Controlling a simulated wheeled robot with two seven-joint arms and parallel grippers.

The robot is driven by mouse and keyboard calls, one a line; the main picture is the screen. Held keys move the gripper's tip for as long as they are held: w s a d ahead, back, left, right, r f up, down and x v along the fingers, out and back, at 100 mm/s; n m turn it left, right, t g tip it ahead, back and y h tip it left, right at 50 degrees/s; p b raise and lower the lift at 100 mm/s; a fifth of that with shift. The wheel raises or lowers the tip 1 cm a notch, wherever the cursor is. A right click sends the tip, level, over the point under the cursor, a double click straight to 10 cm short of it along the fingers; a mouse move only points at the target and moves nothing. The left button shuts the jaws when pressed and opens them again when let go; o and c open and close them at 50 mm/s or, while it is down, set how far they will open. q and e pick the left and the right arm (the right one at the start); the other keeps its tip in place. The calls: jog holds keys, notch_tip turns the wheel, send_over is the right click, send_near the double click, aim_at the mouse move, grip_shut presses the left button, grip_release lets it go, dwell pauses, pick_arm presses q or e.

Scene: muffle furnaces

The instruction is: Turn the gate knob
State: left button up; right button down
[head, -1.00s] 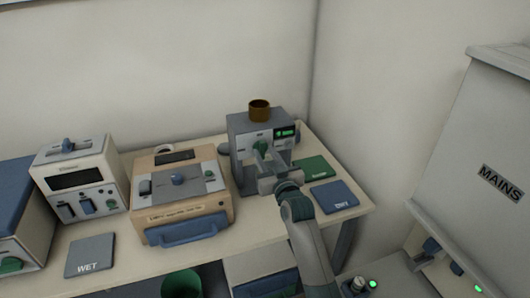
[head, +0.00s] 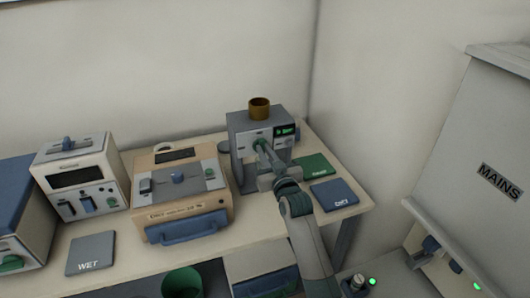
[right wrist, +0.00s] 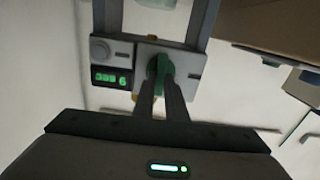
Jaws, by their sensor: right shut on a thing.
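The gate knob (right wrist: 160,66) is green and sits on the pale front plate of the grey machine (head: 243,125) at the back right of the bench. My right gripper (right wrist: 160,82) is at the machine's front, with its two fingers closed on the knob. In the head view my right gripper (head: 262,146) hides most of the knob. A small green-lit display (head: 286,131) is beside the plate, and it also shows in the right wrist view (right wrist: 109,79). My left gripper is not in view.
A brown cup-like part (head: 259,108) tops the machine. A green mat (head: 314,165) and a blue mat (head: 334,194) lie to its right. A tan box-shaped device (head: 181,205) stands to its left. A MAINS cabinet (head: 480,150) is at far right.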

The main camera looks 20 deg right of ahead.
jog(key=shift+n, duration=0.4)
jog(key=n+p, duration=0.1)
jog(key=n, duration=0.4)
jog(key=n+p, duration=0.1)
jog(key=n, duration=0.5)
jog(key=n+p, duration=0.2)
jog(key=n, duration=0.4)
jog(key=shift+a+f, duration=0.25)
jog(key=shift+a, duration=0.1)
jog(key=c, duration=1.8)
grip_release()
jog(key=shift+s+f, duration=0.1)
